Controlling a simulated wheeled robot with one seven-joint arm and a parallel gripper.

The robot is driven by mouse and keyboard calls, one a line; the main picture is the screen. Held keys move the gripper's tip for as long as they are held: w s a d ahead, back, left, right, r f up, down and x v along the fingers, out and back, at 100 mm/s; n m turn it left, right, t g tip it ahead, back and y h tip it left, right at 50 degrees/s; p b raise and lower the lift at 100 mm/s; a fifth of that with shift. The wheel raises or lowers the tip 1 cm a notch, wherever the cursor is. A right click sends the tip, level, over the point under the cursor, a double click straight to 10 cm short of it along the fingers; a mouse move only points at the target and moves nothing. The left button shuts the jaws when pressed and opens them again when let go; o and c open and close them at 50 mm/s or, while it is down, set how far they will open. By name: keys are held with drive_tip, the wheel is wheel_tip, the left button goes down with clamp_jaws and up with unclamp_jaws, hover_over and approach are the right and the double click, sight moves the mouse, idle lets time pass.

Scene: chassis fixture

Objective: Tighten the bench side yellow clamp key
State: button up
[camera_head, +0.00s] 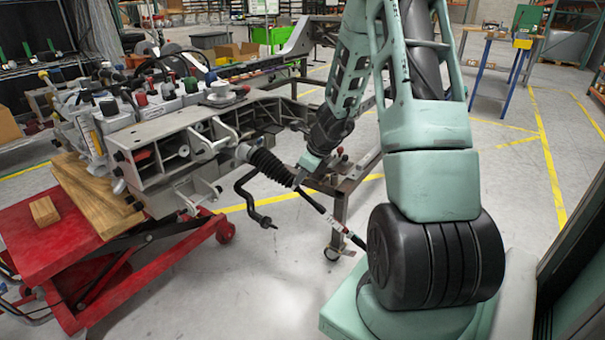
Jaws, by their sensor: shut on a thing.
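My gripper (303,176) is at the lower end of my arm, at the narrow outer end of a ribbed black boot (268,163). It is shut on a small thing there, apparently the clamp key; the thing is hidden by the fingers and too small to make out. No yellow shows at the fingertips. The boot sits on a rod that comes out of the grey chassis fixture (170,145). A thin black rod (330,217) runs on from the boot down to the right, passing behind my arm's base.
A red lift table (45,235) with wooden boards (95,195) stands at the left under the fixture. Fixture legs on casters (333,253) stand behind the rod. The floor in front is clear.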

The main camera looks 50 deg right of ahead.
drive_tip(key=shift+m, duration=0.5)
drive_tip(key=o, duration=1)
drive_tip(key=p+v, duration=0.7)
drive_tip(key=v, duration=1)
drive_tip(key=shift+r, duration=0.2)
